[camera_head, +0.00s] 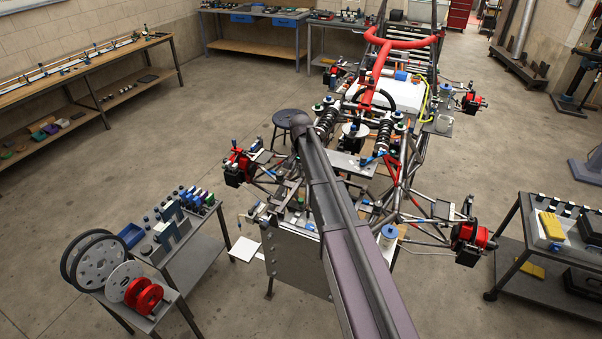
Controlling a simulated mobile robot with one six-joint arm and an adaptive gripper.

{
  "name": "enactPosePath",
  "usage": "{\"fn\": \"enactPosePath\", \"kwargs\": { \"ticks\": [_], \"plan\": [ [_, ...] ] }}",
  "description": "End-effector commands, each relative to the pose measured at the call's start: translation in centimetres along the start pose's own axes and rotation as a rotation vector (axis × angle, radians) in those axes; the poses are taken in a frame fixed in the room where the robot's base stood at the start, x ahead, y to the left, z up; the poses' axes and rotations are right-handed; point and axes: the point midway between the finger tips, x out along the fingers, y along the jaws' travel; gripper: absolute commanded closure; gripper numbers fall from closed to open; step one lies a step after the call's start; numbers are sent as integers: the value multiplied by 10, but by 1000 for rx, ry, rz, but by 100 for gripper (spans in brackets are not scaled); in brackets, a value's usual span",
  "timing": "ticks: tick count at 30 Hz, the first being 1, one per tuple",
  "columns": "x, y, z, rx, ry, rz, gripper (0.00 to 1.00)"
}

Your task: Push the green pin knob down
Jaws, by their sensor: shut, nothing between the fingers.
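The tube chassis (412,165) stands in the middle, with small round caps on its top parts. A few of these look green, such as a small green-topped cap (317,107) at the left front and another green cap (399,127) at the right. I cannot tell which of them, if any, is the green pin knob. My arm rises from the bottom edge over the near end of the chassis and hides part of it. My gripper cannot be made out; its fingers do not show beyond the arm.
A grey cart (204,248) with spools and small parts stands at the lower left. A black stool (291,118) stands left of the chassis. Another cart (515,262) with yellow items is at the right. Benches line the walls. Open floor lies at the left.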

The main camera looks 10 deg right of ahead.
Motion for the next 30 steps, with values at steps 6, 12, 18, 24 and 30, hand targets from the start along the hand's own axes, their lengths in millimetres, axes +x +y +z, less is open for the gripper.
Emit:
{"fn": "enactPosePath", "kwargs": {
  "ticks": [6,12,18,24,30],
  "plan": [
    [21,-1,0,-1,0,0,100],
    [36,-1,0,-1,0,0,100],
    [50,-1,0,-1,0,0,100],
    [65,-1,0,-1,0,0,100],
    [80,-1,0,-1,0,0,100]
  ]
}}
